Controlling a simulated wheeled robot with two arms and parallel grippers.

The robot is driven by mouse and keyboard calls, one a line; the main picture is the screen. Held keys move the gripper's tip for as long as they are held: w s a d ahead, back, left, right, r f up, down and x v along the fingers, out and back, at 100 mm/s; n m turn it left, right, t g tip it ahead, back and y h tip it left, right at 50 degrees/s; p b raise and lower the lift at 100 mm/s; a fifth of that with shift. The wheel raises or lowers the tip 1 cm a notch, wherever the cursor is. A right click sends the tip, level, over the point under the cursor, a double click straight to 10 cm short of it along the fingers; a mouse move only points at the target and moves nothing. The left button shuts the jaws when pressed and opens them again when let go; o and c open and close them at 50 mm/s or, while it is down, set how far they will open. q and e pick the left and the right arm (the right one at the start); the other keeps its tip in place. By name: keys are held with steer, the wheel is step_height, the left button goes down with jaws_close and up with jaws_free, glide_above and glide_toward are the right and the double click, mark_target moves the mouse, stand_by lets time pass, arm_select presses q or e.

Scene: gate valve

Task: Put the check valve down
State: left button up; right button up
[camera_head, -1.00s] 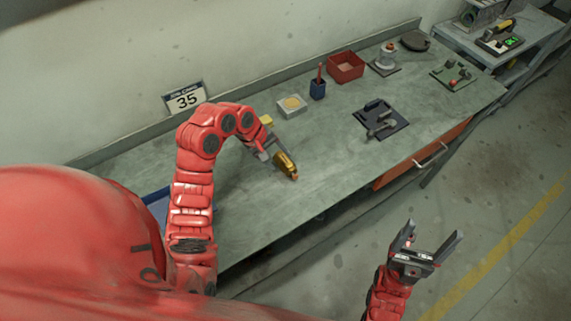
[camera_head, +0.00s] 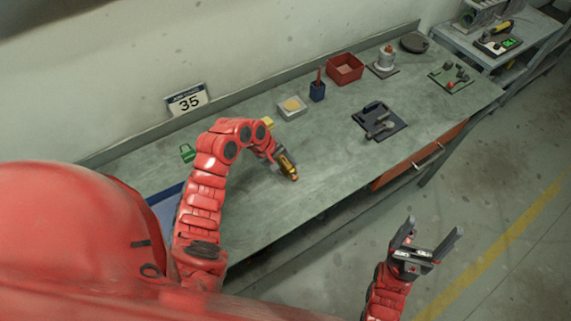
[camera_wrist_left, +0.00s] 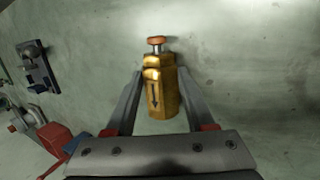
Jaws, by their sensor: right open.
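The check valve (camera_head: 287,165) is a brass-coloured body with an orange-brown end, low over the workbench (camera_head: 330,160) in front of my left arm. In the left wrist view the check valve (camera_wrist_left: 161,92) shows a dark arrow and its orange cap points away from the gripper. My left gripper (camera_wrist_left: 161,75) has one finger on each side of the valve and looks shut on it. I cannot tell whether the valve touches the bench. My right gripper (camera_head: 431,232) is open and empty, out in front of the bench.
A dark fixture plate (camera_head: 379,121), a white box with a yellow top (camera_head: 292,107), a blue holder (camera_head: 317,90) and a red bin (camera_head: 345,69) stand on the bench. A green padlock (camera_head: 187,153) lies behind my left arm. Bench surface around the valve is clear.

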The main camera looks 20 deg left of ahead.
arm_select(q)
jaws_close()
steer(key=shift+r, duration=0.1)
